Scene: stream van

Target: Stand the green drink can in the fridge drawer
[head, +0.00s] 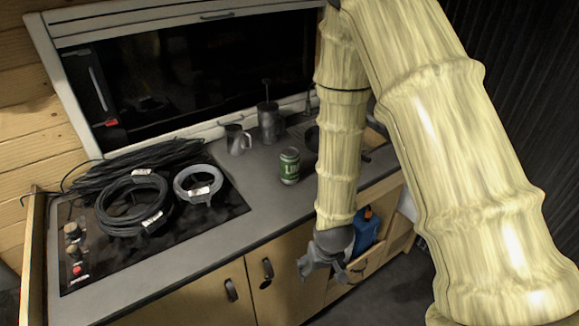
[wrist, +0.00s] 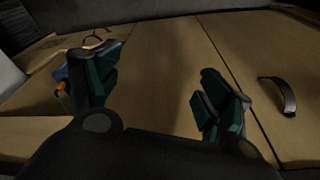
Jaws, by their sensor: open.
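The green drink can (head: 289,166) stands upright on the grey counter in the head view, left of my arm. My gripper (head: 322,268) hangs lower, in front of the cabinet fronts below the counter edge, apart from the can. In the wrist view my gripper (wrist: 158,95) is open, with nothing between its fingers. An open drawer (head: 347,286) shows behind and right of my gripper, with a blue container with an orange cap (head: 366,230) in it. My arm hides part of the drawer. The blue container also shows at the left of the wrist view (wrist: 60,75).
Coils of black cable (head: 133,203) and a white coil (head: 198,184) lie on the dark hob (head: 215,216). A metal jug (head: 237,140) and a dark pot (head: 269,123) stand behind the can. The counter (head: 245,222) is clear in front of the can. A cabinet handle (wrist: 280,96) sticks out near my gripper.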

